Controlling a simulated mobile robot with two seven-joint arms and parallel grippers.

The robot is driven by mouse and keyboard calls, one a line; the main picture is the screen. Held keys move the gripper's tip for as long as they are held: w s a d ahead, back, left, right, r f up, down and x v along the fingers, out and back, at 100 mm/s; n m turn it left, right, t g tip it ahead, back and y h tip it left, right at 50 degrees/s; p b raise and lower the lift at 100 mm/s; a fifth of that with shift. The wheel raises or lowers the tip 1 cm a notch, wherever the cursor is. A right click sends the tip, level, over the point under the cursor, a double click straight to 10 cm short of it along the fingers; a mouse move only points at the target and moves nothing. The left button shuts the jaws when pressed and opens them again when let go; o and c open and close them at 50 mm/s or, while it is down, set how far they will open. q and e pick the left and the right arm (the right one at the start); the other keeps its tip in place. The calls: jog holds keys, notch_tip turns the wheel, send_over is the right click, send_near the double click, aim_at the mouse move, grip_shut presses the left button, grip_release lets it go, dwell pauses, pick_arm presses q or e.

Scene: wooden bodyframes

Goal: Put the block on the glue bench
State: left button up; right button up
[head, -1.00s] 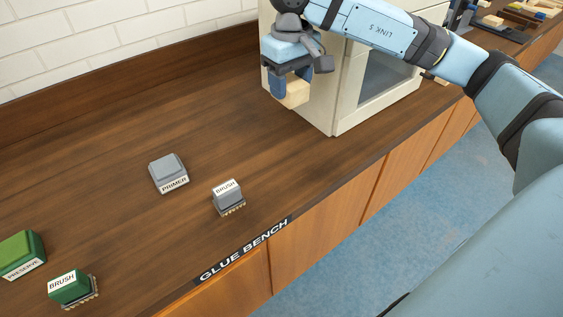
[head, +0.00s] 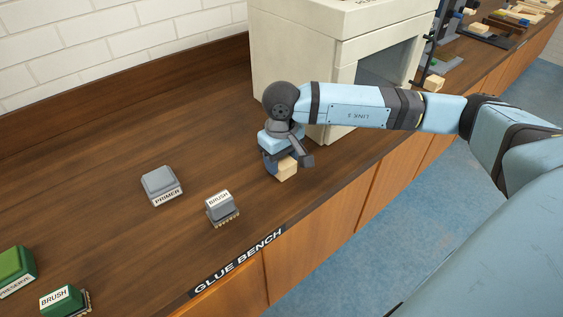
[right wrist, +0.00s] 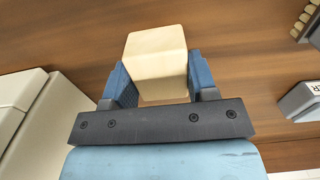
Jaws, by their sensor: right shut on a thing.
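The pale wooden block (head: 287,170) is between the fingers of my right gripper (head: 276,167). In the right wrist view the block (right wrist: 157,58) sits between the two blue fingers of the gripper (right wrist: 155,85), which is shut on it. The glue bench (head: 205,125) is the brown wooden top with the "GLUE BENCH" label (head: 238,262) on its front edge. The block is low over the bench, near the front edge; I cannot tell whether it touches the top. My left gripper is not in view.
A grey primer pad (head: 161,186) and grey brush (head: 221,208) stand left of the gripper. A green preserve pad (head: 14,271) and green brush (head: 65,300) are at the far left. A cream box-shaped machine (head: 310,60) stands behind the gripper. Bench around the block is clear.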

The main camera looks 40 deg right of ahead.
aim_at(282, 159)
jog(key=shift+f, duration=0.65)
jog(key=shift+f, duration=0.15)
jog(key=o, duration=1)
notch_tip(282, 159, up, 12)
jog(key=shift+r, duration=0.2)
